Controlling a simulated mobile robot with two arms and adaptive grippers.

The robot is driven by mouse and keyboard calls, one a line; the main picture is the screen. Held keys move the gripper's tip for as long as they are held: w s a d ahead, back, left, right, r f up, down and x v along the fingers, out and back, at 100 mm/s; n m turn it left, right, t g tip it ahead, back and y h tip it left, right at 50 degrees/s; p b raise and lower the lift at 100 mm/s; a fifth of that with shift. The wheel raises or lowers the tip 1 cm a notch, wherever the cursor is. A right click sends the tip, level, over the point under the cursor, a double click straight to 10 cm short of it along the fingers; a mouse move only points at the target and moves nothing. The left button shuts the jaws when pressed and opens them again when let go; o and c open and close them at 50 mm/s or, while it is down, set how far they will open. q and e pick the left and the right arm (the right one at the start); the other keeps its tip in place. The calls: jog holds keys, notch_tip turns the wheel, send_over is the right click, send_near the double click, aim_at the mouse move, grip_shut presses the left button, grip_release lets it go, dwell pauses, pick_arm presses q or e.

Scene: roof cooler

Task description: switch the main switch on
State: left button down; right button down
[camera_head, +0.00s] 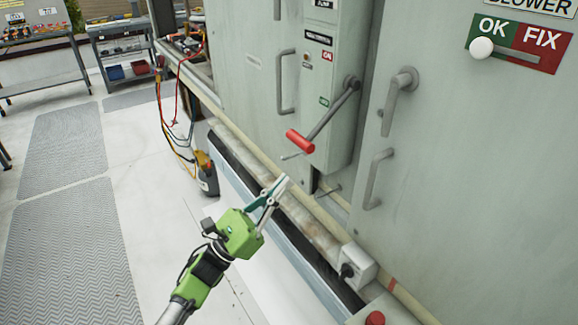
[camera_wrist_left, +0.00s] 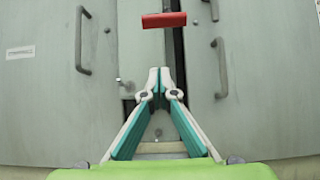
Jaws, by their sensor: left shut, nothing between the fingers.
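The main switch is a grey lever with a red grip (camera_head: 300,141) on the side of the grey cabinet. Its arm (camera_head: 333,114) slopes down and left from a pivot (camera_head: 352,83). In the left wrist view the red grip (camera_wrist_left: 164,20) shows at the top centre, ahead of and above the fingertips. My left gripper (camera_head: 281,184) is below and a little left of the red grip, apart from it. In the left wrist view its fingers (camera_wrist_left: 159,72) come together at the tips with nothing between them. My right gripper is out of view.
Cabinet handles (camera_head: 286,82) and (camera_head: 376,180) stick out on both sides of the lever. A pipe (camera_head: 310,232) and a grey socket box (camera_head: 351,266) run below. A yellow-grey meter (camera_head: 206,172) with cables stands at left. The floor at left is clear.

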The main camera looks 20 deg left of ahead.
pick_arm(q)
jog(key=p+x, duration=0.3)
jog(key=x, duration=0.6)
jog(key=shift+s+r, duration=0.15)
jog(key=shift+r, duration=0.05)
jog(key=s+a+r+p, duration=0.2)
jog(key=p, duration=0.1)
jog(key=shift+s, duration=0.15)
jog(key=shift+d, duration=0.1)
